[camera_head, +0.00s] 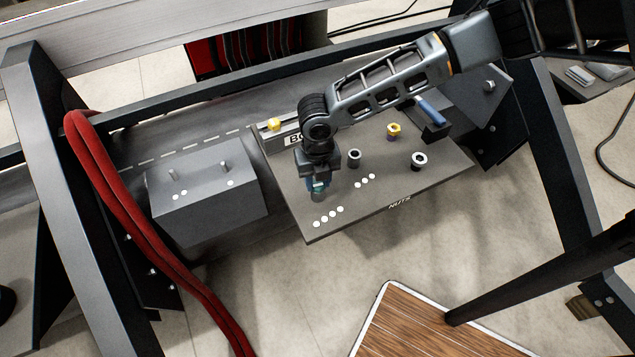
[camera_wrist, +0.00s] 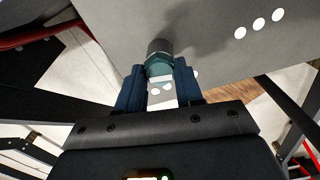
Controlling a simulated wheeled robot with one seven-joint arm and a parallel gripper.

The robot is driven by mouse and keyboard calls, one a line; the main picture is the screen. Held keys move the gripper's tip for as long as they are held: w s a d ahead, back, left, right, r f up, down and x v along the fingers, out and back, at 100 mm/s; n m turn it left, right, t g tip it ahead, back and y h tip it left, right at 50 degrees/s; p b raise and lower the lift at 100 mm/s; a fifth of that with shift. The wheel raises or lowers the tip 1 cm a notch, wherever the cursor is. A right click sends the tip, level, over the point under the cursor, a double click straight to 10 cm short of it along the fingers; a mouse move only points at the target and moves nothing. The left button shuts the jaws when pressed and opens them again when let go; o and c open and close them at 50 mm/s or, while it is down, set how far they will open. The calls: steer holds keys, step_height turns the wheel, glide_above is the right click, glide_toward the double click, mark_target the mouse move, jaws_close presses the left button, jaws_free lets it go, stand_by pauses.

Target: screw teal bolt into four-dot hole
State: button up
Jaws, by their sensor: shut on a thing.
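My gripper (camera_head: 319,182) points down at the front left of the grey board (camera_head: 395,185). It is shut on the teal bolt (camera_head: 320,185), which shows between the blue fingers in the wrist view (camera_wrist: 158,66). A dark grey cylinder (camera_wrist: 158,47) lies in line with the bolt, against its far end. It also shows just below the bolt in the head view (camera_head: 317,196). The row of four white dots (camera_head: 329,216) is on the board right beside it. The fingers partly hide these dots in the wrist view. I cannot tell how deep the bolt sits.
Black round sockets (camera_head: 354,158) (camera_head: 419,161) stand on the board, one near three dots (camera_head: 366,181). Yellow nuts (camera_head: 393,131) (camera_head: 274,125) and a blue part (camera_head: 431,111) are behind. A grey block (camera_head: 206,196) with two pins stands left. A red hose (camera_head: 150,215) runs along the left.

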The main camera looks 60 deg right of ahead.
steer(key=m, duration=0.4)
steer(key=shift+m, duration=0.3)
steer(key=m, duration=0.5)
steer(key=m, duration=0.5)
steer(key=shift+f, duration=0.1)
steer(key=m, duration=0.4)
steer(key=shift+m, duration=0.3)
steer(key=o, duration=0.9)
steer(key=shift+r, duration=3)
